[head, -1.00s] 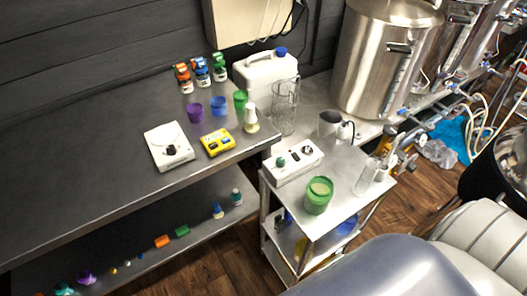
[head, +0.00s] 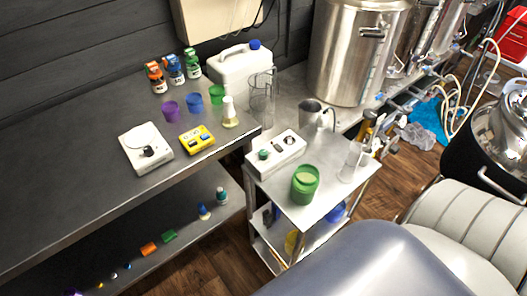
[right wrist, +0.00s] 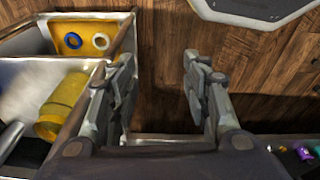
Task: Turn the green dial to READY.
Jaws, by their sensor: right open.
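A white control box (head: 284,157) sits on the top of the small steel cart, at the middle of the head view. A green dial (head: 264,154) is at its left end and a dark knob (head: 289,139) is near its right end. The markings, including READY, are too small to read. My right gripper (right wrist: 157,72) shows only in the right wrist view. It is open and empty over wooden floor, with the dial out of that view. My left gripper is not in view.
A green jar (head: 305,186) and a clear cylinder (head: 351,163) stand on the cart (head: 322,208). A metal pitcher (head: 311,113) is behind the box. A dark bench (head: 75,168) is at left. In the right wrist view, a yellow container (right wrist: 62,105) lies at left.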

